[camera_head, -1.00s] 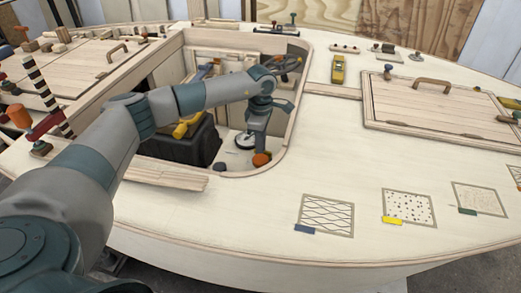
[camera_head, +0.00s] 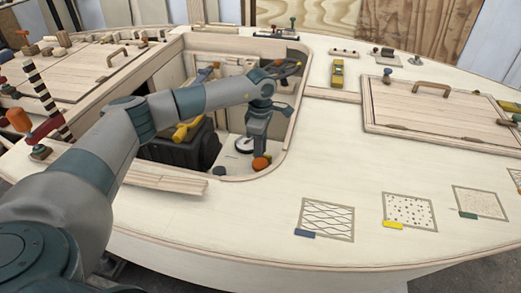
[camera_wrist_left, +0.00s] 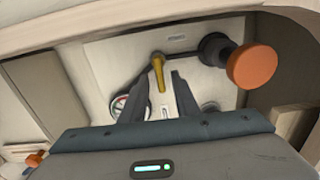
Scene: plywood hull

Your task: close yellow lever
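A small yellow lever (camera_wrist_left: 159,74) stands on a pale panel in the left wrist view, between and just beyond the two dark fingertips. My left gripper (camera_wrist_left: 159,95) is open, with a gap on both sides of the lever; I see no clear contact. In the head view my left gripper (camera_head: 257,143) points down inside the hull's cockpit opening, and the lever is hidden there. My right gripper is not in view.
An orange knob (camera_wrist_left: 252,66) on a dark stem sits just right of the lever; it also shows in the head view (camera_head: 260,163). The cockpit rim (camera_head: 292,130) is close on the right. A dark box (camera_head: 180,150) is to the left.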

